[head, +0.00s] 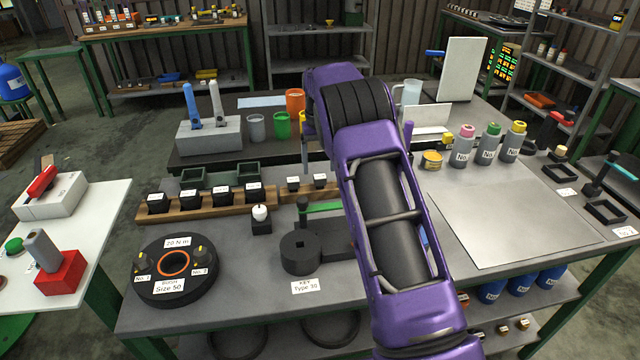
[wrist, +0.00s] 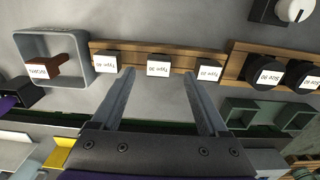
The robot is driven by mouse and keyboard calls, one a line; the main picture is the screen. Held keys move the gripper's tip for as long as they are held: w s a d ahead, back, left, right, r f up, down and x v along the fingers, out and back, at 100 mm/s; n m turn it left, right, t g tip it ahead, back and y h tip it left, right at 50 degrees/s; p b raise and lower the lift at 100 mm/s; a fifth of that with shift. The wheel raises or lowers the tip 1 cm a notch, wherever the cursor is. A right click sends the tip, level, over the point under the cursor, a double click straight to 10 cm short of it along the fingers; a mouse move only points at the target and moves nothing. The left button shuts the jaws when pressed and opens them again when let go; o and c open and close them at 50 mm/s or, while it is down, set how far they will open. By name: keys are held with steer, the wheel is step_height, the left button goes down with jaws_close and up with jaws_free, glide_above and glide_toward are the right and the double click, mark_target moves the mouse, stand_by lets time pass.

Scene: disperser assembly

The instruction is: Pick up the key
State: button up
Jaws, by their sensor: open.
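Small dark key blocks with white "Type" labels sit in a row on a short wooden rack (wrist: 134,53) in the wrist view. The middle one, the Type 30 key (wrist: 158,66), lies between my fingertips. My gripper (wrist: 158,74) is open, one finger on each side of that key, with nothing held. Contact or exact height cannot be told. In the head view two of the labelled blocks (head: 293,183) show, and my purple arm hides my gripper and the rack's right part. A "KEY Type 30" label (head: 305,287) stands before a black round fixture (head: 299,254).
A longer wooden rack (head: 222,203) with black "Size" bushings adjoins on the left in the head view. A grey tray (wrist: 42,43) with a brown part is beside the key rack in the wrist view. A black post with a white knob (head: 261,223) stands in front.

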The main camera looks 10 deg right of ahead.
mark_target(320, 176)
step_height(320, 176, down, 5)
steer(key=shift+d+f, duration=0.1)
jaws_close()
stand_by(0.5)
